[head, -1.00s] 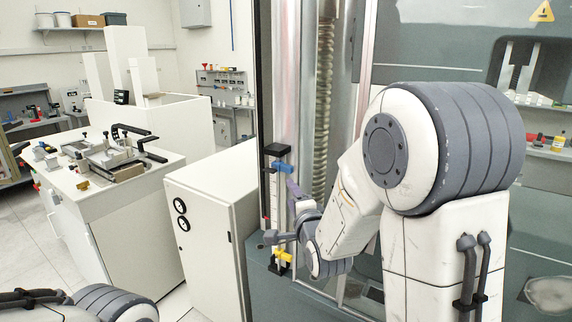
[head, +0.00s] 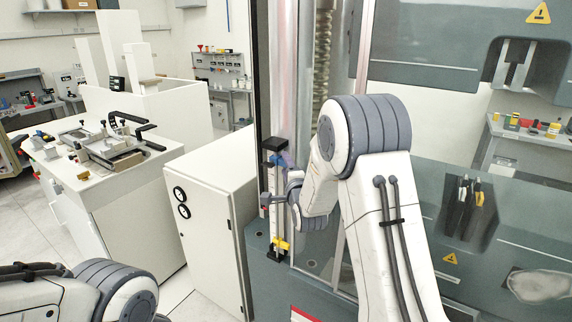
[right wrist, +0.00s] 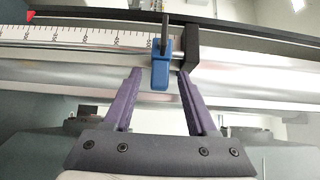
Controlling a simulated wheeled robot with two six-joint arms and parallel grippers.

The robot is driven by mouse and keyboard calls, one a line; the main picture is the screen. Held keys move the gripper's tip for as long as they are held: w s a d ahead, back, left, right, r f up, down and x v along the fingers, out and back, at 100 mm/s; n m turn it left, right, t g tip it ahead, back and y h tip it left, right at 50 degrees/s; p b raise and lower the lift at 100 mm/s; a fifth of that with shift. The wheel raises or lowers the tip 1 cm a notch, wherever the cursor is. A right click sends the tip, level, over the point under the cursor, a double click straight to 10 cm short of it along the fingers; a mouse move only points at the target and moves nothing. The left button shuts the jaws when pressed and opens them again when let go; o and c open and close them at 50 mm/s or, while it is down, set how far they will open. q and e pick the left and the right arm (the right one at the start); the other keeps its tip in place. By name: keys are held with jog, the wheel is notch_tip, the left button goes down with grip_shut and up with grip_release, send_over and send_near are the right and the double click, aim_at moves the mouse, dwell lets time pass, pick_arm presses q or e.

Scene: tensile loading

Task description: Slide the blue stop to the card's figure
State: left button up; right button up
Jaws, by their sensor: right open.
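The blue stop (right wrist: 160,72) sits on the rail of an upright ruler scale (right wrist: 85,36), close to the black end block (right wrist: 192,46). My right gripper (right wrist: 160,74) is open, with one purple finger on each side of the stop; small gaps show. A yellow stop (head: 281,245) is near the scale's lower end. A red marker (right wrist: 31,15) is farther along the scale. No readable card figure shows. My left gripper is out of view.
The scale stands on the front of a large grey testing machine (head: 440,230). A white cabinet (head: 210,215) is to its left, with a bench (head: 110,190) holding a fixture beyond. A red-edged white sheet (head: 303,315) shows at the bottom; its text is unreadable.

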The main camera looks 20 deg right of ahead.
grip_shut()
dwell(1.4)
